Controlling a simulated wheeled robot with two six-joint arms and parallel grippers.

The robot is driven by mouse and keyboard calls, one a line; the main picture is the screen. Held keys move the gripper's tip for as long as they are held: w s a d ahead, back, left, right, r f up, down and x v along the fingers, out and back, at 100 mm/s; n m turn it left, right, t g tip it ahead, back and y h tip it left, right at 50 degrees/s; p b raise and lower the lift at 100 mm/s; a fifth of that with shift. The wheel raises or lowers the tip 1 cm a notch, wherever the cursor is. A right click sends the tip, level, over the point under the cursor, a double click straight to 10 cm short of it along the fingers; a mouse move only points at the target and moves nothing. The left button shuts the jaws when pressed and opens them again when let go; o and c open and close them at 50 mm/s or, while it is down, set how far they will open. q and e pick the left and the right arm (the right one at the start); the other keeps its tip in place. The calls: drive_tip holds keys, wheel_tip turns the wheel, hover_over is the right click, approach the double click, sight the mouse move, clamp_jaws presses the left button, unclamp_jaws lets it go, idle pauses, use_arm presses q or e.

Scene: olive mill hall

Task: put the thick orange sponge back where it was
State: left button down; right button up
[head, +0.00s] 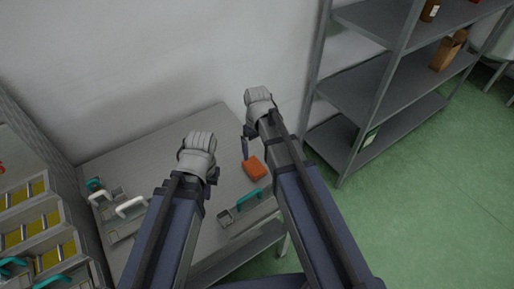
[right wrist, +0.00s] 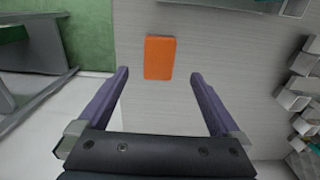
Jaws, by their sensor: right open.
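The thick orange sponge (head: 254,168) lies on the grey table (head: 135,153), close to its right edge. In the right wrist view the sponge (right wrist: 160,57) lies ahead of the fingertips, with nothing gripping it. My right gripper (right wrist: 160,76) is open and empty, its two purple fingers apart, in line with the sponge. In the head view my right gripper (head: 245,147) hangs just left of the sponge, partly hidden by its own wrist. My left gripper (head: 213,176) is over the table's middle, left of the sponge; its fingers are mostly hidden by the wrist.
A teal-handled metal holder (head: 240,207) stands on the table in front of the sponge. White-handled holders (head: 129,207) stand at the table's left. A grey shelf unit (head: 375,82) rises to the right, with green floor (head: 440,190) before it. The table's back is clear.

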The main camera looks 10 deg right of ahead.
drive_tip(key=shift+m+h, duration=0.3)
drive_tip(key=shift+h, duration=0.3)
drive_tip(key=s+a, duration=0.2)
drive_tip(key=s, duration=0.2)
drive_tip(key=s+a, duration=0.2)
drive_tip(key=s, duration=0.3)
drive_tip(key=s+a, duration=0.2)
drive_tip(key=s, duration=0.3)
drive_tip(key=shift+s+a+r, duration=0.1)
drive_tip(key=shift+a+r, duration=0.1)
drive_tip(key=shift+a, duration=0.05)
